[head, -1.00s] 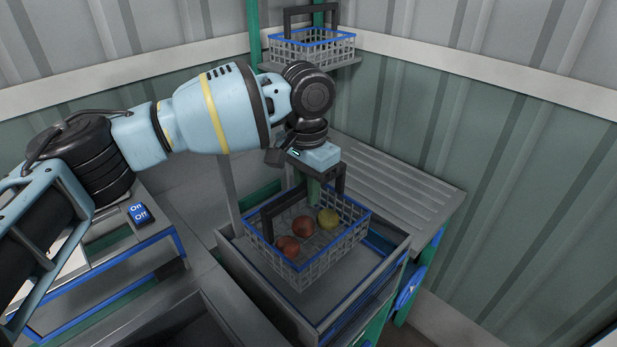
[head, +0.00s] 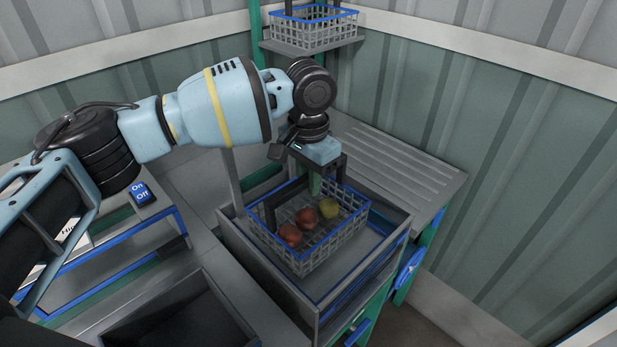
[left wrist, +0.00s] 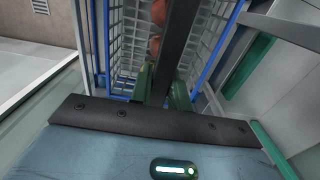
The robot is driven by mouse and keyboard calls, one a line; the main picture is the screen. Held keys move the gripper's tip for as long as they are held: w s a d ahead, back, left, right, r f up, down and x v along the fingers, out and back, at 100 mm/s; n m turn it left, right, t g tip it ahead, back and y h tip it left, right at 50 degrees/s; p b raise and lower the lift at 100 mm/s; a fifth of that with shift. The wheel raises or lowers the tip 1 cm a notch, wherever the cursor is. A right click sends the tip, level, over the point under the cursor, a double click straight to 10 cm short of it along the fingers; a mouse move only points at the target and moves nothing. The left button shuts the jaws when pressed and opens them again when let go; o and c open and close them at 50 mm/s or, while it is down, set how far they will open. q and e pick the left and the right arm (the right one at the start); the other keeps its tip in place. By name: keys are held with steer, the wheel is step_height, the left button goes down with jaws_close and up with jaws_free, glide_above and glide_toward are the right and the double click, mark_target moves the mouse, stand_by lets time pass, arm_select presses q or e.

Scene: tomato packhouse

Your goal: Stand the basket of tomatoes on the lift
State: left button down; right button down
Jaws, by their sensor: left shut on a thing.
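A grey mesh basket (head: 333,245) with a blue rim holds two red tomatoes and a yellow one. My left gripper (head: 314,184) is shut on its black handle, with green fingers on both sides of the bar. In the left wrist view the handle (left wrist: 176,48) runs up between the fingers, over the basket's mesh (left wrist: 203,38). The basket looks upright inside a grey open-topped box with a blue edge (head: 232,226). I cannot tell whether its bottom touches the box's floor. Which part is the lift is not clear. My right gripper is out of view.
A second, empty-looking basket (head: 318,34) stands on a small grey shelf (head: 345,45) on a green post. A ribbed grey worktop (head: 405,165) lies behind the box. An open dark bin (head: 175,320) is at the front left, an On/Off switch (head: 141,192) at the left.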

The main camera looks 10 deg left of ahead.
arm_select(q)
steer(key=shift+f, duration=0.1)
stand_by(0.7)
steer(key=shift+f, duration=0.35)
steer(key=c, duration=1.3)
jaws_free()
steer(key=shift+f, duration=0.1)
steer(key=shift+c, duration=1.3)
